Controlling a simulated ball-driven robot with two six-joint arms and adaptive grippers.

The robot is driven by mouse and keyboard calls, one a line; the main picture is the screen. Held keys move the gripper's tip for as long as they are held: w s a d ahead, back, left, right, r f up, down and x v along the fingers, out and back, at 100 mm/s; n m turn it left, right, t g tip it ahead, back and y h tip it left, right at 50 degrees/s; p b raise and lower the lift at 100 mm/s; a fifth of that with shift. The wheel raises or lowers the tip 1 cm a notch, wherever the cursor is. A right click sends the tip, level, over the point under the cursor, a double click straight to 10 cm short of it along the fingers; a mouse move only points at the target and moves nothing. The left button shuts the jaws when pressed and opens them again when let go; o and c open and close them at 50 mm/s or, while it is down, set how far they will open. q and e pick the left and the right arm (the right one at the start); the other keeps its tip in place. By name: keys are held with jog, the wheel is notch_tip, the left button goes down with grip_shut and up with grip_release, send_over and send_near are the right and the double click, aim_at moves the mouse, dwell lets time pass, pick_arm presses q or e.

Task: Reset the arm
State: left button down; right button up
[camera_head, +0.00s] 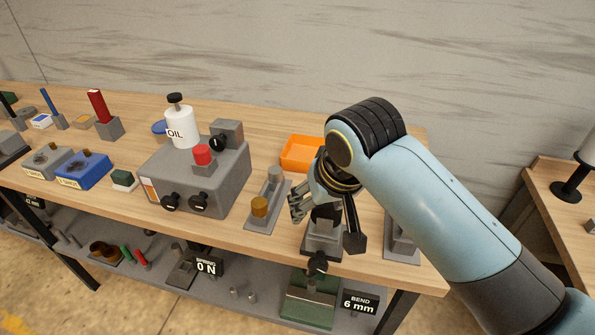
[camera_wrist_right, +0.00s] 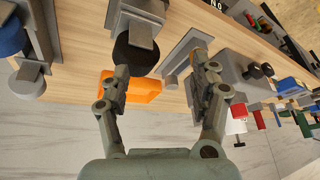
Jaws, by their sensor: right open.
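My right arm comes in from the right in the head view, and its gripper (camera_head: 325,220) points down at the front right part of the workbench (camera_head: 130,205). The two fingers are spread wide. In the right wrist view the right gripper (camera_wrist_right: 165,72) is also open, with nothing held between its fingertips. A grey stand (camera_head: 322,243) is below the gripper in the head view, partly hidden by it. A dark round part of a grey fixture (camera_wrist_right: 135,50) appears close to one fingertip in the wrist view; I cannot tell whether they touch. My left gripper is not in view.
An orange tray (camera_head: 298,152) lies behind the gripper. A grey fixture with a brass cylinder (camera_head: 259,206) stands left of it. Farther left is a grey box (camera_head: 225,180) with a white oil bottle (camera_head: 181,128). A lower shelf holds a green device (camera_head: 308,300).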

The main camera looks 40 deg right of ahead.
jog(key=s+r+n, duration=0.2)
jog(key=s+n, duration=0.1)
jog(key=s, duration=0.5)
jog(key=s+r+n, duration=0.2)
jog(key=s+r, duration=0.1)
jog(key=s, duration=0.5)
notch_tip(320, 180, down, 37)
jog(key=d+g+b, duration=0.2)
jog(key=d+b, duration=0.1)
jog(key=b, duration=0.9)
jog(key=s+f+b, duration=0.4)
jog(key=s+f, duration=0.2)
jog(key=f, duration=0.4)
jog(key=s+f+g+b, duration=0.1)
jog(key=s+f+b, duration=0.3)
jog(key=s+f, duration=0.3)
jog(key=s+f+b, duration=0.4)
jog(key=s+f, duration=0.2)
jog(key=f, duration=0.7)
jog(key=shift+s+d+f+g, duration=0.15)
jog(key=shift+s+d+g, duration=0.15)
jog(key=shift+s+d, duration=0.1)
